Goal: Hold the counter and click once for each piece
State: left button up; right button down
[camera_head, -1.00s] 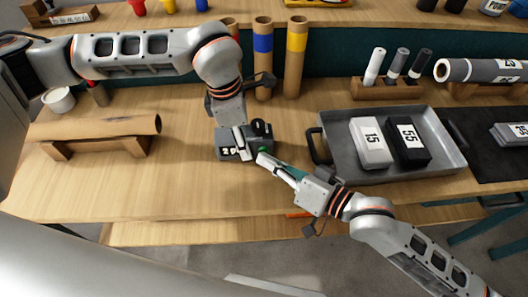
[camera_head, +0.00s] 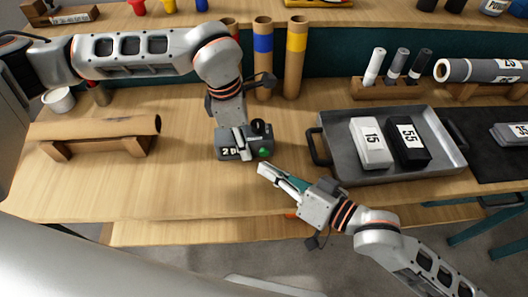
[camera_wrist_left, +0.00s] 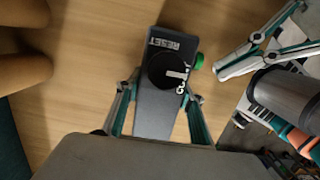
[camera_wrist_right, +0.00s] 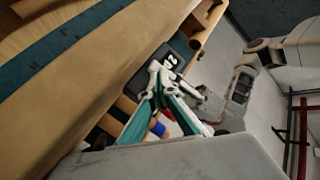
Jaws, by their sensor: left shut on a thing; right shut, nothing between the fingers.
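The counter (camera_head: 247,147) is a dark grey box with a black knob and a green button (camera_head: 264,153) on its right front. Its display shows a "2" followed by lettering partly hidden by a finger. My left gripper (camera_head: 241,144) is shut around the counter; the left wrist view shows its fingers on both sides of the counter (camera_wrist_left: 158,112), with "RESET" and "COUNT" lettering. My right gripper (camera_head: 264,169) is shut and empty, its tips just below and apart from the green button. A white block (camera_head: 370,143) marked 15 and a black block (camera_head: 409,143) marked 55 lie in the tray.
The grey metal tray (camera_head: 455,150) stands right of the counter on the wooden table. A brown roll (camera_head: 95,127) rests on a wooden cradle at left. Cardboard tubes (camera_head: 296,60) stand behind. A grey roll (camera_head: 480,71) lies at back right. Bare table lies left of the counter.

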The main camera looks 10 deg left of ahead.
jog(key=shift+s+d, duration=0.25)
jog(key=shift+s, duration=0.45)
jog(key=shift+s+d, duration=0.2)
jog(key=shift+s, duration=0.45)
jog(key=shift+s+d, duration=0.25)
jog(key=shift+s, duration=0.45)
pick_arm(q)
jog(key=o, duration=1.4)
jog(key=shift+r, duration=0.1)
jog(key=r, duration=0.4)
jog(key=a+r, duration=0.1)
jog(key=r, duration=0.6)
jog(key=shift+s+a+r, duration=0.25)
jog(key=shift+a+r, duration=0.1)
jog(key=shift+r, duration=0.05)
